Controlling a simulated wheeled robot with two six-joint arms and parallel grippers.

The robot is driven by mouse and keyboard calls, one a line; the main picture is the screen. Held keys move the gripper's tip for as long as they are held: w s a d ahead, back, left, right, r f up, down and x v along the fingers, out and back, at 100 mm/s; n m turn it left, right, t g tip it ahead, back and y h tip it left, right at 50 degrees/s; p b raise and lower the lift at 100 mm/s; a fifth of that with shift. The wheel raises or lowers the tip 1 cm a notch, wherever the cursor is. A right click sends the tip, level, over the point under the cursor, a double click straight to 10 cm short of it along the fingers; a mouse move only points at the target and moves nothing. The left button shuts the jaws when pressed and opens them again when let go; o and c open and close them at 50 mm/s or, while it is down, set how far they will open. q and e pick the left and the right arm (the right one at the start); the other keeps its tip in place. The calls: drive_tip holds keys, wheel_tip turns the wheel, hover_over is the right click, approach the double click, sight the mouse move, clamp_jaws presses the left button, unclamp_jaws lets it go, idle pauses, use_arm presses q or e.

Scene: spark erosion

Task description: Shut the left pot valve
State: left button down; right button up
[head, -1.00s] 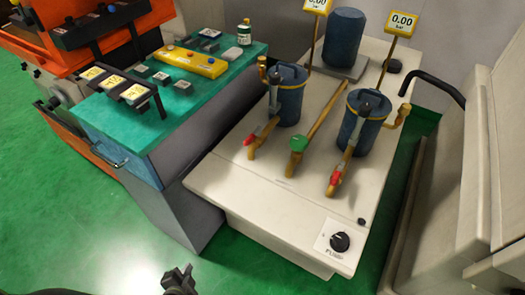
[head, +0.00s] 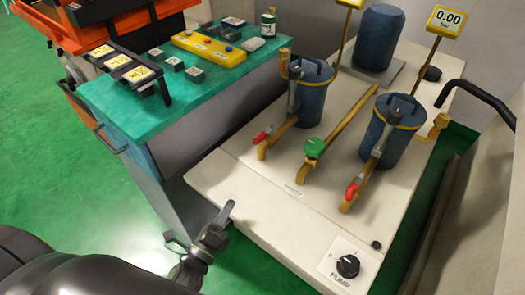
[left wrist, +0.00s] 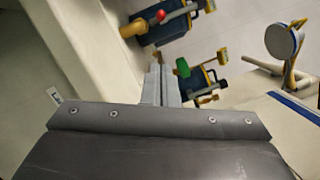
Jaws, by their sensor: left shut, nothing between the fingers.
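The left pot (head: 312,98) is a blue cylinder with a lid and a brass outlet pipe on the white bench. Its valve has a red handle (head: 262,137) near the pipe's front end. I cannot tell how far it is turned. My left gripper (head: 228,208) is shut and empty, above the bench's front left edge. It is in front of the valve and clearly apart from it. In the left wrist view its fingers (left wrist: 158,75) show closed, with a red handle, a green handle and blue pots beyond. My right gripper is not in view.
The right pot (head: 400,130) has its own red handle (head: 352,190). A green-handled valve (head: 314,148) stands on the pipe between the pots. The pump knob (head: 347,265) is at the front right. A teal-topped cabinet (head: 140,115) stands left. The bench's front left is clear.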

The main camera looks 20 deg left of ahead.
use_arm(q)
drive_tip(key=shift+w, duration=0.1)
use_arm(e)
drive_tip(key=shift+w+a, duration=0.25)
use_arm(q)
drive_tip(key=p, duration=0.1)
approach(264, 136)
drive_tip(key=w, duration=0.2)
drive_tip(key=w+d, duration=0.1)
drive_tip(key=w+d+f, duration=0.1)
drive_tip(key=w, duration=0.1)
drive_tip(key=shift+w+f, duration=0.1)
drive_tip(key=shift+w, duration=0.3)
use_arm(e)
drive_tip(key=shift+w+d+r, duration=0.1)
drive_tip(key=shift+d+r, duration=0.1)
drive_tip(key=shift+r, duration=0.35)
use_arm(q)
drive_tip(key=shift+a, duration=0.2)
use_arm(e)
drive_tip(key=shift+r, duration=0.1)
